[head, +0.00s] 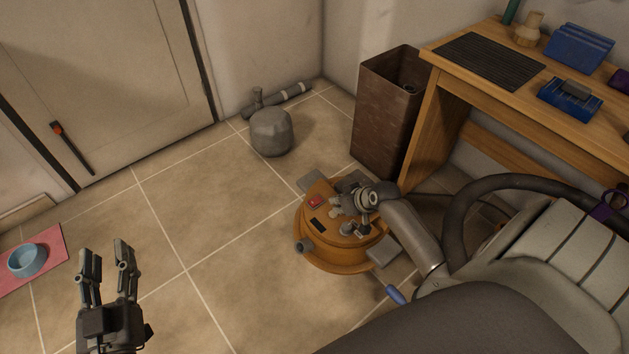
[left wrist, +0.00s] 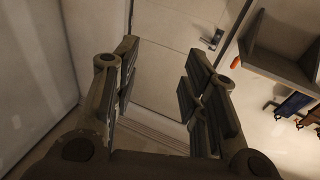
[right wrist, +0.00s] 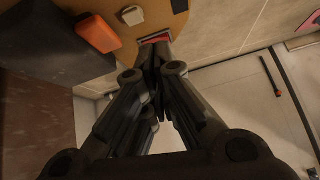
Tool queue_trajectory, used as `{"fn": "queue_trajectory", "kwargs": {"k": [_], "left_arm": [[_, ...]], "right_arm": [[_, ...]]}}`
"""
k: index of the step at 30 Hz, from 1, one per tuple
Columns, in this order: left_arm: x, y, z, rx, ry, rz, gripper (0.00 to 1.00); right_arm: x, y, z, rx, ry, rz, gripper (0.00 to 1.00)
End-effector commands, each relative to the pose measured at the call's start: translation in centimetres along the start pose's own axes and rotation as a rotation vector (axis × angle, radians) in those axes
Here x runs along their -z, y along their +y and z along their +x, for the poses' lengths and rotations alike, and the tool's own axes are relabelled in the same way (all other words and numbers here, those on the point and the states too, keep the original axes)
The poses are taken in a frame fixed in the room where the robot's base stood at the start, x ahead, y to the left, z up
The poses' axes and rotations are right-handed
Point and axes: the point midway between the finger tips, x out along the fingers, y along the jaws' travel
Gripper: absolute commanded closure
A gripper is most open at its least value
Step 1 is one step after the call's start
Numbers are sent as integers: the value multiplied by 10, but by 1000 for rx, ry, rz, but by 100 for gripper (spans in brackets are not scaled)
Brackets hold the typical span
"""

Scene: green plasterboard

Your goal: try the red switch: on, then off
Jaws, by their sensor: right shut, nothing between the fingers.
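The red switch (head: 316,201) sits on top of a round orange-brown machine (head: 343,262) on the tiled floor. My right gripper (head: 337,207) is over the machine, just right of the switch, with its fingers shut and empty. In the right wrist view the red switch (right wrist: 154,40) lies just beyond the closed fingertips (right wrist: 157,58), which partly hide it. I cannot tell whether they touch, nor whether the switch is on or off. My left gripper (head: 107,255) is open and empty above the floor at lower left; its spread fingers also show in the left wrist view (left wrist: 160,75).
A brown bin (head: 384,110) and a wooden desk (head: 433,125) stand behind the machine. A grey canister (head: 271,132) is on the floor near the wall. A blue bowl (head: 27,260) sits on a pink mat (head: 58,246) at far left. The middle floor is clear.

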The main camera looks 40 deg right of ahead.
Motion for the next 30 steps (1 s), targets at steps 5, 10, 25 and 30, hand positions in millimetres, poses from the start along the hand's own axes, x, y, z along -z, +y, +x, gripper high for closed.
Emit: {"fn": "queue_trajectory", "kwargs": {"k": [5,10,25,30], "left_arm": [[60,2,-17,-4,201,-4,60],[90,3,-28,-5,276,-5,60],[100,4,-30,-7,318,-6,60],[118,6,-37,-13,429,-10,60]], "right_arm": [[35,4,-1,42,86,-34,100],[52,3,-10,62,117,-50,100],[54,2,-8,64,119,-50,100],[55,2,3,63,120,-50,100]]}}
